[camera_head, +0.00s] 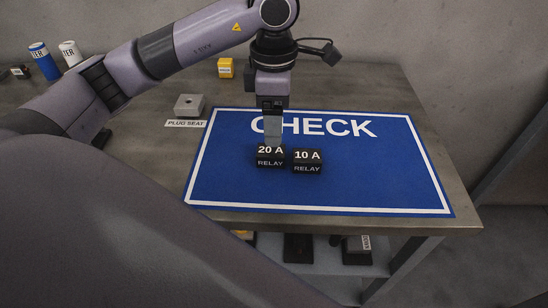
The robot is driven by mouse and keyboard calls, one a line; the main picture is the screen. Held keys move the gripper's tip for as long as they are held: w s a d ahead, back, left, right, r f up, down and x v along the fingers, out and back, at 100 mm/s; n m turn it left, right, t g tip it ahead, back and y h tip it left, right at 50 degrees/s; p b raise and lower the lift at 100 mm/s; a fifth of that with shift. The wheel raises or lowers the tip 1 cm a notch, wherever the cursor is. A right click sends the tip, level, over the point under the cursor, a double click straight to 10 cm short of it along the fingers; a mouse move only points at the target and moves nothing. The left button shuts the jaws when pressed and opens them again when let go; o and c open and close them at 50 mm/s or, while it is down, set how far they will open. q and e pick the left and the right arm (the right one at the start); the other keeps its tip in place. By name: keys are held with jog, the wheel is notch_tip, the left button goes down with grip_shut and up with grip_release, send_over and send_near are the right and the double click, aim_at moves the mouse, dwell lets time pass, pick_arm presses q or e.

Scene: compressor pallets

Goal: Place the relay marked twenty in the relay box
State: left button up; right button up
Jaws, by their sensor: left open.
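The relay marked 20 A (270,157) is a small black block with white lettering on the blue CHECK mat (380,185). The relay marked 10 A (307,161) sits close to its right. My left gripper (272,142) points down right above and behind the 20 A relay, its fingers at the relay's back top edge. It is open; whether the fingers reach around the relay is hard to tell. My right gripper is not in view. I cannot make out a relay box for certain.
A grey block (189,105) with a PLUG SEAT label (185,124) stands left of the mat. A yellow box (226,68) and blue and white cylinders (44,61) are at the back. Dark items lie on a shelf below. The mat's right half is clear.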

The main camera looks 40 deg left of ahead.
aim_at(271, 150)
pick_arm(q)
jog(key=f, duration=0.7)
jog(key=shift+s+a, duration=0.15)
jog(key=shift+s, duration=0.2)
jog(key=c, duration=1.2)
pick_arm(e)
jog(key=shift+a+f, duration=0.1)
pick_arm(q)
jog(key=shift+r, duration=0.1)
jog(key=shift+c, duration=0.2)
notch_tip(271, 150, up, 20)
jog(key=p, duration=0.3)
jog(key=shift+p, duration=0.35)
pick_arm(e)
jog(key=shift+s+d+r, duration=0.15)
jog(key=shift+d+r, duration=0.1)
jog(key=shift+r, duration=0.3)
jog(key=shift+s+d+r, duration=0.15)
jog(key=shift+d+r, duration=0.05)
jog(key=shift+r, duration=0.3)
